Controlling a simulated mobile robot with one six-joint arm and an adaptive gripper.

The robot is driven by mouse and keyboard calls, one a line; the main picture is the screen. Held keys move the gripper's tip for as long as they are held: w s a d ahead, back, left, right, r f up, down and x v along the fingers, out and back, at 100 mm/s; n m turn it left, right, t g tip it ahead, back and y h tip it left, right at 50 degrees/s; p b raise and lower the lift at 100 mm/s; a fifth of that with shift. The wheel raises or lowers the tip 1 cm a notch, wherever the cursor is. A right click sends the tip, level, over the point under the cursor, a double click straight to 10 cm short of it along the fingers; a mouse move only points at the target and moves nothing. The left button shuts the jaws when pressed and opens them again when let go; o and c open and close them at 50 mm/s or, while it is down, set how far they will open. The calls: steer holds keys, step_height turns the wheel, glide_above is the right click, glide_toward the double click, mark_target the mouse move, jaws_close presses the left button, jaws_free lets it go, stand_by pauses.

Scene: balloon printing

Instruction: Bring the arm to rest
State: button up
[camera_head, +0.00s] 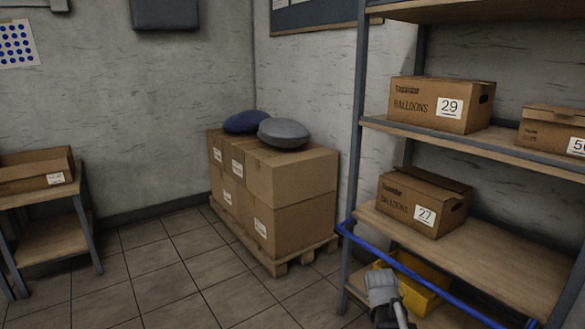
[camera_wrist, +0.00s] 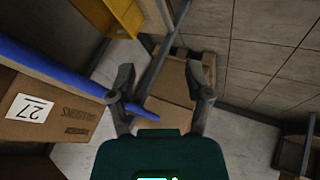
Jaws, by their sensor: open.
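My gripper (camera_wrist: 160,78) is open in the wrist view, its two dark fingers spread apart with nothing held between them. Cardboard boxes of the stack show beyond the fingers. Part of my arm's end, grey, shows at the bottom of the head view, in front of the lower shelf and near the blue bar (camera_head: 440,284). The fingers cannot be made out clearly there. The bar also crosses the left of the wrist view (camera_wrist: 55,75), with its end close to the left finger; I cannot tell whether they touch.
The shelf rack (camera_head: 470,252) at right holds balloon boxes marked 29 (camera_head: 425,106) and 27 (camera_head: 405,212). A yellow bin (camera_head: 421,292) is below. Stacked cartons (camera_head: 292,180) stand on a pallet (camera_head: 280,267). A small table (camera_head: 55,240) is at left; open tiled floor (camera_head: 165,286) lies between.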

steer(key=s+a+f+m+g+y, duration=0.1)
steer(key=s+a+f+m+g, duration=0.15)
steer(key=s+a, duration=0.45)
steer(key=s+a+f+m+g+y, duration=0.1)
steer(key=s+a+m+g+y, duration=0.2)
steer(key=s, duration=0.7)
step_height(320, 180, up, 38)
steer(key=n+g+h+p, duration=0.1)
steer(key=p, duration=3.7)
steer(key=shift+d, duration=0.2)
steer(key=shift+r, duration=0.1)
steer(key=shift+c, duration=0.6)
